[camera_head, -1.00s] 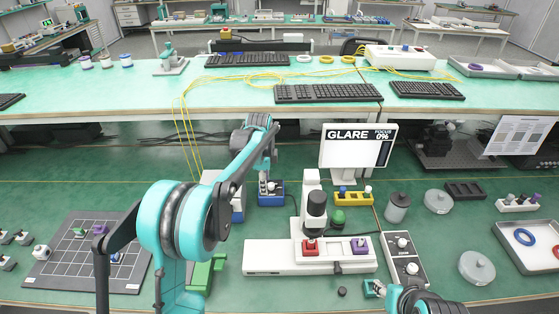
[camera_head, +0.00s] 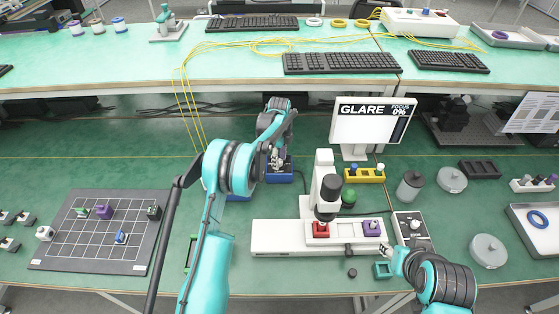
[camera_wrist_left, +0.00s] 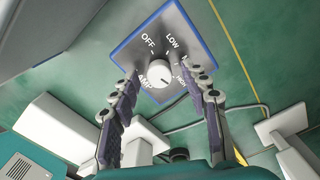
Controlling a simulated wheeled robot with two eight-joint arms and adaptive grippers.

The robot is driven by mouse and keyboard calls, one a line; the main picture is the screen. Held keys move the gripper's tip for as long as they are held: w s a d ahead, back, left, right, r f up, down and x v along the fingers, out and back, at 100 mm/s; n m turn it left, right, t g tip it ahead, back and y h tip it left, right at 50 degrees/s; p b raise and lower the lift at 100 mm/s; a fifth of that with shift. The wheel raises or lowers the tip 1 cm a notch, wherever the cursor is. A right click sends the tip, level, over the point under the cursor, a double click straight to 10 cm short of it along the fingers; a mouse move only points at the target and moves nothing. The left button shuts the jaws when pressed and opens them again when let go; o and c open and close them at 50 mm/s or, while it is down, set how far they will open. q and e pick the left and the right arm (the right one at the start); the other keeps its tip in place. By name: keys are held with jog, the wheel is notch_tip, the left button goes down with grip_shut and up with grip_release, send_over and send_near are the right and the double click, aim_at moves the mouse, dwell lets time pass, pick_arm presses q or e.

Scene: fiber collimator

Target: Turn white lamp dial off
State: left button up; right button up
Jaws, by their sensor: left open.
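The white lamp dial (camera_wrist_left: 160,73) is a round knob on a blue-edged panel marked OFF, LOW, HIGH and LAMP in the left wrist view. A dark mark on the knob seems to face the HIGH side, away from OFF. In the head view its blue box (camera_head: 281,177) stands left of the microscope, and my arm partly hides it. My left gripper (camera_wrist_left: 162,82) is open, with its fingers on either side of the dial; contact cannot be judged. It also shows over the box in the head view (camera_head: 277,158). My right gripper (camera_head: 386,260) is low at the right, its jaws unclear.
A white microscope (camera_head: 270,236) with red and purple blocks stands right of the box. Behind it is a monitor (camera_head: 371,122) reading GLARE, FOCUS 0%. A dark grid board (camera_head: 85,246) lies at the left. A yellow holder (camera_head: 364,176) stands below the monitor.

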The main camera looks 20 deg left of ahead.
pick_arm(q)
jog(key=shift+f, duration=0.1)
grip_shut()
